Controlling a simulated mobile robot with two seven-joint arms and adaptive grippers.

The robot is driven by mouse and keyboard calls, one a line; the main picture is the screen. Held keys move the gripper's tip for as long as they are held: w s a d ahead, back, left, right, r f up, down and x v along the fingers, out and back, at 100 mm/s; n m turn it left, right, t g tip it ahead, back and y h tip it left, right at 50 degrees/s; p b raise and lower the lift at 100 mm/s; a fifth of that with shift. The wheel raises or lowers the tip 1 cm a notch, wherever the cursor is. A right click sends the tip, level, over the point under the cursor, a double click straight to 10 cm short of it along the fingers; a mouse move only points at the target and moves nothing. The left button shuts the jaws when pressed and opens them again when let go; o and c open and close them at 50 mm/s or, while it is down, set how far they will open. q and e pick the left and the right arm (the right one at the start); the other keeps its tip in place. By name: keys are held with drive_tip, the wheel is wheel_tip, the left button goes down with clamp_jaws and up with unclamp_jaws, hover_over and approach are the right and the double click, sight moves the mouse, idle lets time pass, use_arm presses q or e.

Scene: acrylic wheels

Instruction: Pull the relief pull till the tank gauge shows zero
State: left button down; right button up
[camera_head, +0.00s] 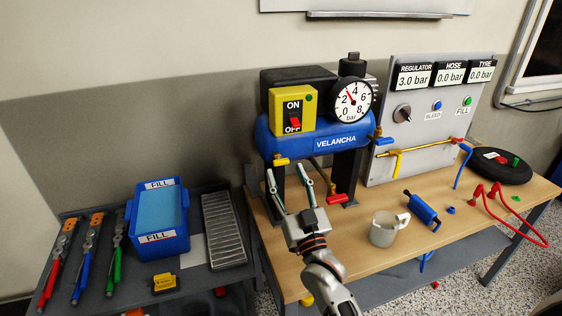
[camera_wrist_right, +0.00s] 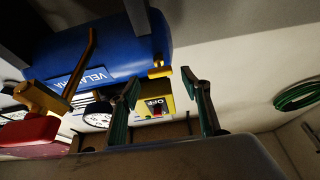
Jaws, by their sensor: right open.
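The blue tank (camera_head: 320,138) marked VELANCHA stands on the table. Its round gauge (camera_head: 352,100) has its needle at about 3, between 2 and 4. A small yellow fitting (camera_head: 281,162), which looks like the relief pull, sticks out low at the tank's left end. My right gripper (camera_head: 282,172) is open, its fingertips close to this fitting. In the right wrist view the fitting (camera_wrist_right: 160,69) shows just beyond and between the two fingertips (camera_wrist_right: 159,82); I cannot tell whether they touch it. My left gripper is not in view.
A red-handled valve (camera_head: 337,198) hangs under the tank, right of my right gripper. A panel (camera_head: 415,160) stands behind. A blue bin (camera_head: 160,240) and several pliers-like tools are at the left.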

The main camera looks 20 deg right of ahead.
sight(281, 160)
drive_tip(key=x, duration=0.5)
